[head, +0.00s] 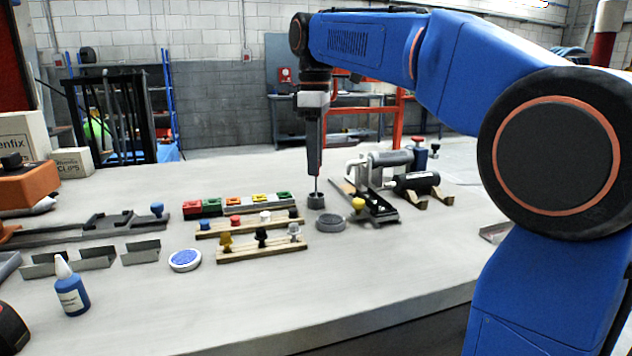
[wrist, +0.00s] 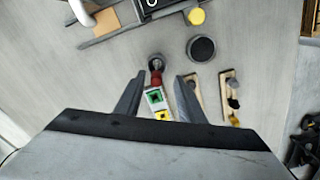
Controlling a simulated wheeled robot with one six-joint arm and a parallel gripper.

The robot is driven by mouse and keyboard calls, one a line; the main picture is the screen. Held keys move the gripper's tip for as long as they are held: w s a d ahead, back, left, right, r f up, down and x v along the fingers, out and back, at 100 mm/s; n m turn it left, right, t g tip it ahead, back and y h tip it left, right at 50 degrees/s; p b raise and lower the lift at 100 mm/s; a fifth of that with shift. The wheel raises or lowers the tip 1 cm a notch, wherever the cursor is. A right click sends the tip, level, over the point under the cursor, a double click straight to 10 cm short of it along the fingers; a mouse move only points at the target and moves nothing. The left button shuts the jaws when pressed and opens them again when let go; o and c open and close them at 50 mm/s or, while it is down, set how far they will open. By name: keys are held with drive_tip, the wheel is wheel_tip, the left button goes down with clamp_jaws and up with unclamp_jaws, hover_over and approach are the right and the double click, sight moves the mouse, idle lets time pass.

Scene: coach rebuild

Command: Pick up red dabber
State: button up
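The red dabber (wrist: 156,77) shows in the wrist view as a small red top between my fingertips, at the edge of a round grey pot (wrist: 156,62). In the head view the grey pot (head: 316,202) stands on the bench at the right end of the coloured blocks, and a thin stem rises from it. My gripper (head: 316,172) points straight down over the pot and hides the dabber's top there. In the wrist view my gripper (wrist: 160,77) is open, with a gap on each side of the red top; its height relative to the fingertips is hard to tell.
A row of coloured blocks (head: 235,204) ends close to the pot. Wooden racks (head: 248,229) with small knobs stand in front. A dark round disc (head: 330,224) and a metal fixture (head: 378,206) with a yellow knob lie to the right.

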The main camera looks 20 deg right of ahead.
sight(316, 179)
drive_tip(key=shift+w+d+f, duration=0.1)
drive_tip(key=shift+d+f, duration=0.05)
drive_tip(key=shift+f, duration=1.25)
drive_tip(key=shift+w+d+f, duration=0.1)
drive_tip(key=shift+f, duration=1.3)
clamp_jaws()
